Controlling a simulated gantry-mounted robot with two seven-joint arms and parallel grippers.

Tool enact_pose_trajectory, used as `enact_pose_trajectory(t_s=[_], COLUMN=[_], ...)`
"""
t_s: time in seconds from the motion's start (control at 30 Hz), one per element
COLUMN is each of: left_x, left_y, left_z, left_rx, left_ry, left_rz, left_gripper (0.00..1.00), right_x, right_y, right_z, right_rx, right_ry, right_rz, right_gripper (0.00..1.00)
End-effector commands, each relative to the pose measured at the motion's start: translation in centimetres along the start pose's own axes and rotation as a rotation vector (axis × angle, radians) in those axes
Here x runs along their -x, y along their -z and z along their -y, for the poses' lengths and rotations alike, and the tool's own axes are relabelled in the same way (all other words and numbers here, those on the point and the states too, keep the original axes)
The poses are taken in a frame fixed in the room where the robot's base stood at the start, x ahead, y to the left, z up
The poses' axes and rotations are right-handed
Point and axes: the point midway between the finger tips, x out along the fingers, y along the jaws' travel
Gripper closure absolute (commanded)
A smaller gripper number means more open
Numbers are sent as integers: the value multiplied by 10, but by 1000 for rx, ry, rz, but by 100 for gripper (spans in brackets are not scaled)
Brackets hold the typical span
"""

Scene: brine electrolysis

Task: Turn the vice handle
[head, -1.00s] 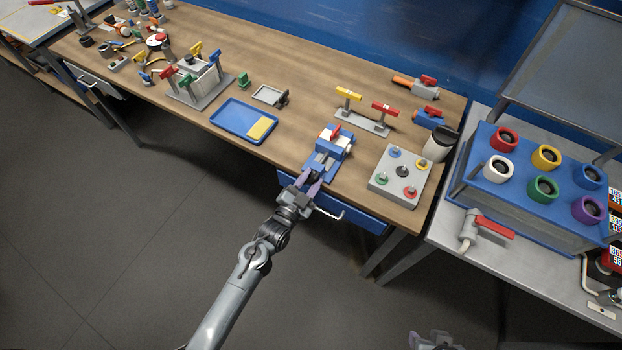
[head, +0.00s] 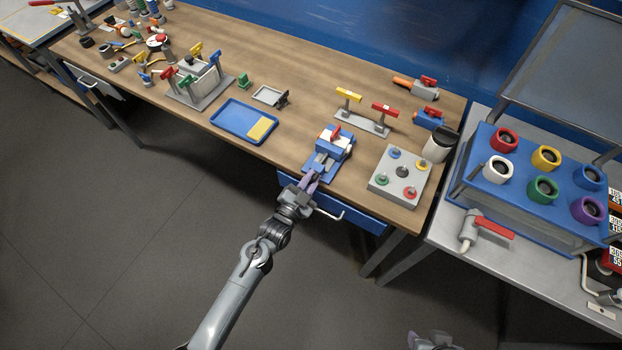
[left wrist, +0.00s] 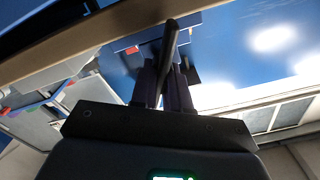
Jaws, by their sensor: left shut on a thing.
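The blue vice (head: 321,157) stands at the front edge of the wooden bench, with a white and a red part on top. My left gripper (head: 311,180) reaches it from the front, at its lower near side. In the left wrist view, a dark bar that looks like the vice handle (left wrist: 169,42) runs between the fingers of my left gripper (left wrist: 166,80), which is shut on it. In the head view the handle is hidden by the gripper. My right gripper (head: 434,342) shows only partly at the bottom edge, far from the vice; its jaws are unclear.
A grey box with coloured knobs (head: 387,182) stands right of the vice. Behind it is a stand with yellow and red handles (head: 357,122). A blue tray (head: 234,119) lies to the left. A blue drawer (head: 352,208) with a pull handle is below.

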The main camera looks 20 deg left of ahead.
Motion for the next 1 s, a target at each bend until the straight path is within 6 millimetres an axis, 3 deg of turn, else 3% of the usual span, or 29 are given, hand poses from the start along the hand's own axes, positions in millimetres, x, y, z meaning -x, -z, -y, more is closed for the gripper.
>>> enact_pose_trajectory(t_s=[0.37, 1.0], left_x=[0, 0], left_y=[1, -2], left_z=[4, 9], left_rx=[215, 821], left_ry=[0, 1], left_rz=[1, 1], left_gripper=[100, 100], right_x=[13, 38], right_y=[4, 12], right_z=[-3, -2], right_rx=[9, 3], right_ry=[-7, -3], right_rz=[1, 1], right_gripper=[57, 57])
